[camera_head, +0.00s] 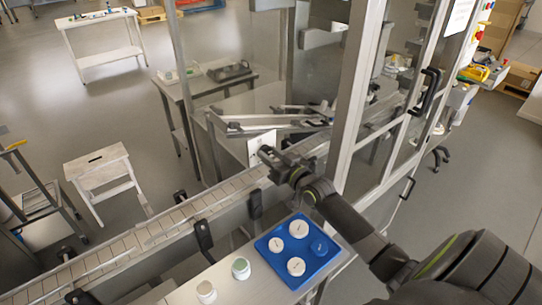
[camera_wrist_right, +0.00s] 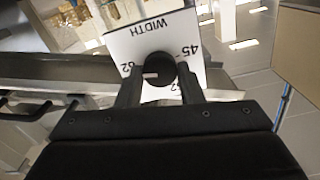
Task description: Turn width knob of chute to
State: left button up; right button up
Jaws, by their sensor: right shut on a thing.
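The width knob (camera_wrist_right: 160,66) is round and black, with a short pale mark pointing left in the right wrist view. It sits on a white dial plate (camera_wrist_right: 120,44) printed "WIDTH", with 45 at the right and a number ending in 2 at the left. A lower number is partly covered. My right gripper (camera_wrist_right: 160,82) has one finger on each side of the knob and is shut on it. In the head view, the right gripper (camera_head: 268,154) is at the plate (camera_head: 260,142) by the chute (camera_head: 275,122); the knob is hidden there. My left gripper is not in view.
A conveyor (camera_head: 150,232) runs below the gripper. A metal-framed glass enclosure (camera_head: 350,100) stands close beside my right arm.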

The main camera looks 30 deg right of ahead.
jog(key=n+b, duration=1.7)
jog(key=n, duration=0.6)
jog(key=shift+f, duration=0.15)
jog(key=shift+n, duration=0.4)
jog(key=o, duration=1)
jog(key=shift+s, duration=0.1)
